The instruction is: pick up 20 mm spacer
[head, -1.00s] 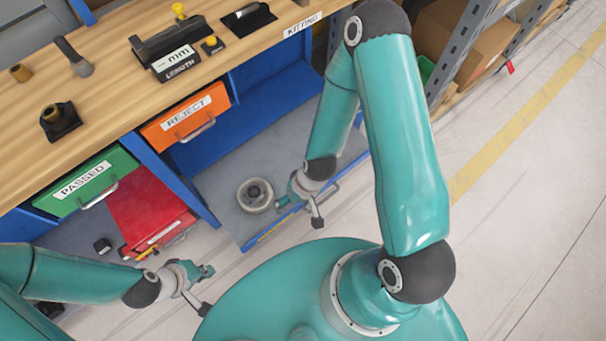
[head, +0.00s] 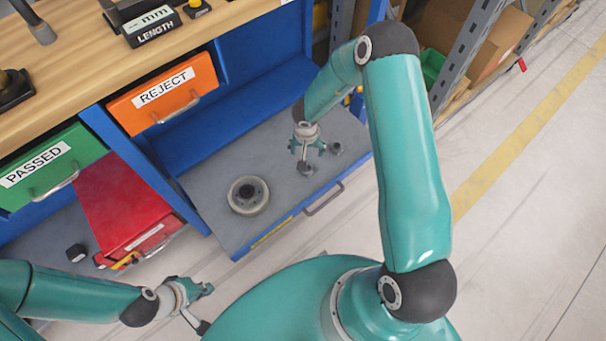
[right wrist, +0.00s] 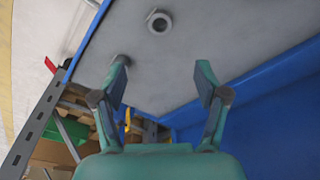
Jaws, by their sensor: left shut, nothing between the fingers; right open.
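Two small grey ring-like parts lie on the grey open drawer (head: 220,222) in the head view. The first part (head: 306,168) is in front of my right gripper and the second part (head: 335,148) is to its right. In the right wrist view the first part (right wrist: 159,21) shows its hole beyond the fingers; the second (right wrist: 122,60) is partly hidden behind the left finger. I cannot tell which is the 20 mm spacer. My right gripper (head: 308,152) is open, empty and over the drawer. My left gripper (head: 206,304) is shut and empty, low at the left.
A large pale round part (head: 248,195) with a dark centre lies left in the drawer. An orange REJECT bin (head: 165,95), a green PASSED bin (head: 45,170) and a red drawer (head: 125,205) are to the left. Metal shelving (head: 470,50) stands beyond at right.

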